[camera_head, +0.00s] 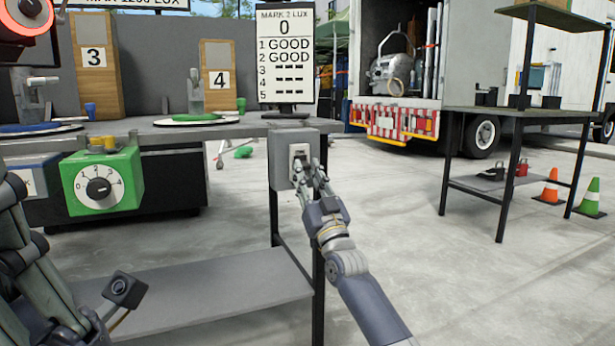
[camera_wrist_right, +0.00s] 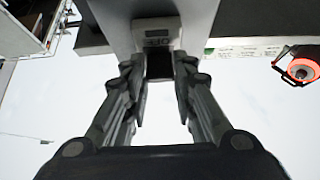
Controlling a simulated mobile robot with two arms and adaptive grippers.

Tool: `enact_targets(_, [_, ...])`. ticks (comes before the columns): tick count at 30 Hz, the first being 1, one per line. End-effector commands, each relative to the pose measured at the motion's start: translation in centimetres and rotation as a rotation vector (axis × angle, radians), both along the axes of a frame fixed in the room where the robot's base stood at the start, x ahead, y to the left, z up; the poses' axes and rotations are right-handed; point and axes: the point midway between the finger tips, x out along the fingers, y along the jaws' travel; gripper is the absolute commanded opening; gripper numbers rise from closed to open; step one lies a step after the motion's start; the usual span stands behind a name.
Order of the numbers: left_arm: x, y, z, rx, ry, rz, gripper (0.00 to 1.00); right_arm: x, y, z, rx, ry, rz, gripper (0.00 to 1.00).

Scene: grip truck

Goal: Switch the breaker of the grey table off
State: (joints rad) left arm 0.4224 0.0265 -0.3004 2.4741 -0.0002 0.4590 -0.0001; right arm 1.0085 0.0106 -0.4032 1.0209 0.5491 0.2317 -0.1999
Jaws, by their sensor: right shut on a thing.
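The breaker is a grey box (camera_head: 281,160) fixed to the front corner of the grey table (camera_head: 262,121), with a pale switch plate on its front. My right gripper (camera_head: 308,172) is at the plate, its fingers closed around the breaker's switch. In the right wrist view the two fingertips (camera_wrist_right: 160,72) sit on either side of the dark switch (camera_wrist_right: 159,62), below a pale plate with a small label. The fingers partly hide the switch, and I cannot tell its position. My left arm shows at the lower left; its fingers are out of view.
A green box with a dial (camera_head: 102,180) hangs on the table's front at left. A board (camera_head: 285,60) reads "GOOD" on two rows. A lower shelf (camera_head: 200,295) lies under the table corner. Another table (camera_head: 480,112) and traffic cones (camera_head: 549,188) stand right; the floor between is clear.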

Motion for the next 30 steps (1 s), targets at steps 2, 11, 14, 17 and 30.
enact_targets(2, [0.0,0.0,0.0,0.000,-0.001,0.000,0.00,0.0,0.1,-0.2,-0.001,0.002,0.001,0.34])
enact_targets(11, [0.0,0.0,0.0,0.000,-0.001,-0.001,0.00,0.0,0.0,-0.1,0.000,0.001,0.000,0.45])
enact_targets(14, [0.1,0.0,0.0,0.000,0.004,0.000,0.00,-0.1,0.0,-0.1,0.000,0.001,0.000,0.45])
enact_targets(17, [0.1,0.0,0.0,0.000,0.003,0.000,0.00,-0.3,-0.1,-0.4,0.000,0.002,0.001,0.45])
enact_targets(30, [0.1,0.0,0.0,-0.001,0.001,0.000,0.00,-4.9,-1.6,-4.0,-0.001,0.004,0.000,0.45])
